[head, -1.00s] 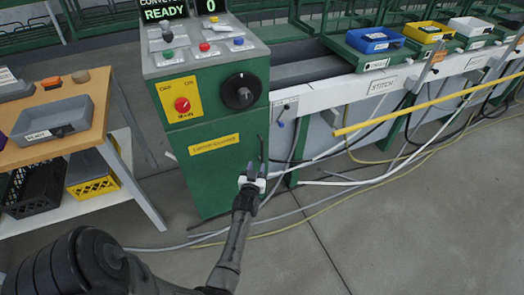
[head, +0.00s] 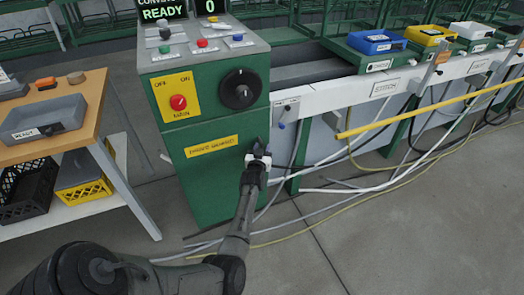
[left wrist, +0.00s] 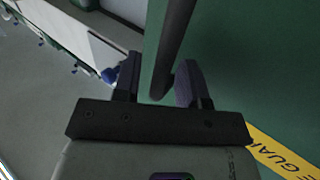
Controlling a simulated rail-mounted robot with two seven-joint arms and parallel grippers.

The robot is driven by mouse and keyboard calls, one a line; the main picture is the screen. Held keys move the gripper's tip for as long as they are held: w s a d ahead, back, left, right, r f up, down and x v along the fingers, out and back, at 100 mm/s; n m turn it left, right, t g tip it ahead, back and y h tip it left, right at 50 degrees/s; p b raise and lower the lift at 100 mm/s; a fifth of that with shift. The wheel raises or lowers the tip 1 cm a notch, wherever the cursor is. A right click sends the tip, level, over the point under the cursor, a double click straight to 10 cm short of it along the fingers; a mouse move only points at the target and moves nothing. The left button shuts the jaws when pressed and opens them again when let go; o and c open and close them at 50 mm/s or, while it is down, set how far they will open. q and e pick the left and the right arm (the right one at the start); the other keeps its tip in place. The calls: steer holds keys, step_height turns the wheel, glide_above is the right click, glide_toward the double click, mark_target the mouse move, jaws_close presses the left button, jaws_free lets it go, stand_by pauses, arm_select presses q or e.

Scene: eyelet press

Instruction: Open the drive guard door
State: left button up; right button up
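The drive guard door (head: 212,185) is the green front panel of the control cabinet, with a yellow label (head: 211,146) across it. It looks closed. Its dark bar handle stands near the right edge and is mostly hidden by my gripper in the head view; it shows clearly in the left wrist view, where the handle (left wrist: 174,40) runs between my fingers. My left gripper (head: 258,148) is at the handle. In the left wrist view my left gripper (left wrist: 158,78) is open, one finger on each side of the bar, with a gap beside it. My right gripper is not in view.
The control panel above has a red main switch (head: 178,102) and a black knob (head: 240,91). A wooden bench (head: 92,105) stands at left. A yellow rail (head: 430,113) and conveyor are at right. Cables (head: 300,215) lie on the floor; the front floor is otherwise clear.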

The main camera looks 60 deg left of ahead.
arm_select(q)
jaws_close()
stand_by(0.3)
